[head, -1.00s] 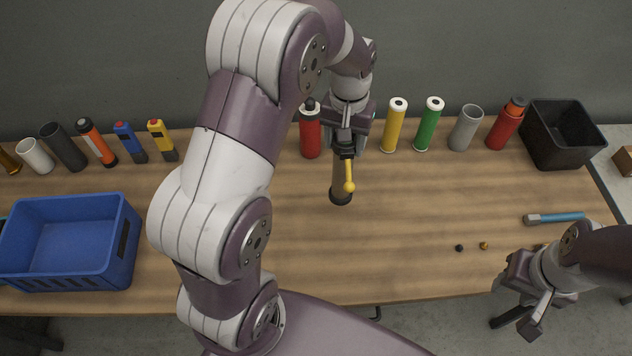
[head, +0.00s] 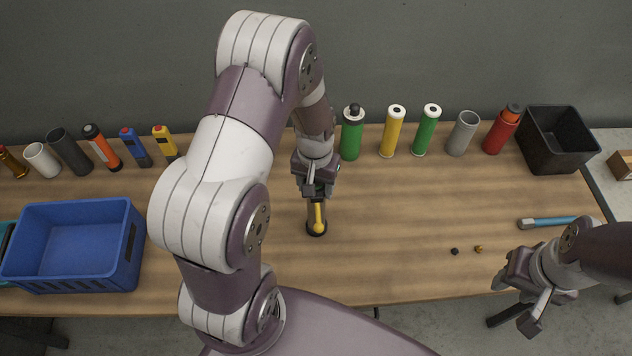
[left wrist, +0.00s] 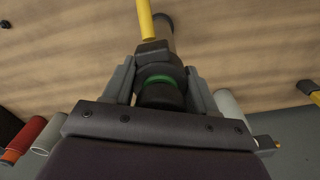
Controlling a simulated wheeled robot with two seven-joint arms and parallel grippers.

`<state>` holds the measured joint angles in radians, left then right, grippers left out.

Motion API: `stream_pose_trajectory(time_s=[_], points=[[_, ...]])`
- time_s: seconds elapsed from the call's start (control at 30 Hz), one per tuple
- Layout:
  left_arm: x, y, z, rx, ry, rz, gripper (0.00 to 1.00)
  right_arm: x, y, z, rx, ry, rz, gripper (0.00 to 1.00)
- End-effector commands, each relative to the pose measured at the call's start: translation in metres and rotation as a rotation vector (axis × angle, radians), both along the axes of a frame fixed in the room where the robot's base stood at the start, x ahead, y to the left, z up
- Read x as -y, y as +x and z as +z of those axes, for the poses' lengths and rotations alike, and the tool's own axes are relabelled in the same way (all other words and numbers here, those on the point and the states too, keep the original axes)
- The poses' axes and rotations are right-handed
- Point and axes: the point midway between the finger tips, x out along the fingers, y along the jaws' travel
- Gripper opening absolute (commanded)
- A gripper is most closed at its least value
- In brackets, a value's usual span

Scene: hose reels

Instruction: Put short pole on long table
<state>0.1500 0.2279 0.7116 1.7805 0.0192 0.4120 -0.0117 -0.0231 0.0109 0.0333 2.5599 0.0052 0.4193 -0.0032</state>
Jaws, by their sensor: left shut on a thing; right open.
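The long table (head: 420,210) is a wood-topped bench across the head view. My left gripper (head: 317,193) is shut on a dark, short pole-like thing with a yellow arm, which I take as the short pole (head: 317,228). It looks about upright over the table's middle; whether its lower end touches the top I cannot tell. In the left wrist view, the fingers (left wrist: 163,92) close around its dark body with a green ring, and the yellow arm (left wrist: 146,18) points away. My right gripper (head: 520,300) is open and empty off the table's front right edge.
A blue crate (head: 72,203) stands at the left and a black bin (head: 553,165) at the back right. Several cylinders and bottles, including a green one (head: 351,135), line the back. A blue-handled tool (head: 550,222) lies right. The middle is mostly clear.

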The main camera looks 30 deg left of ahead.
Motion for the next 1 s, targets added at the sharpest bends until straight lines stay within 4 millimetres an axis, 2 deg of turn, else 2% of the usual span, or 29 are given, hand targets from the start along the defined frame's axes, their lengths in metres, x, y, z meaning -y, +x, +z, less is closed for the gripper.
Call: stream_pose_trajectory(time_s=[0.07,0.1,0.17,0.2,0.43,0.5,0.57,0.9,1.0], points=[[0.0,0.0,-0.003,0.001,0.0,0.0,0.0,0.0,0.0,-0.002,0.0,0.0,0.0,0.43],[0.0,0.0,-0.003,0.0,0.0,0.0,0.6,0.0,0.0,-0.003,0.0,0.0,0.0,0.43],[0.0,0.0,-0.003,0.0,0.0,0.0,0.8,0.0,0.0,-0.002,0.0,0.0,0.0,0.43],[0.0,0.0,-0.003,0.0,0.0,0.0,0.83,0.0,0.0,-0.002,0.0,0.0,0.0,0.43],[0.0,0.0,-0.002,0.0,0.0,0.0,0.83,0.0,0.0,-0.001,0.0,0.0,0.0,0.43],[0.0,0.0,0.003,0.0,0.0,0.0,0.83,0.0,0.0,0.003,0.0,0.0,0.0,0.43],[0.0,0.001,0.008,0.004,0.001,0.0,0.83,0.0,0.0,-0.004,0.0,0.0,0.0,0.43],[-0.001,0.0,0.092,0.005,0.001,0.0,0.83,0.0,0.0,-0.027,0.0,0.0,0.0,0.43],[-0.001,0.0,0.109,0.003,0.0,0.0,0.83,0.0,0.0,-0.03,0.0,0.0,0.0,0.43]])
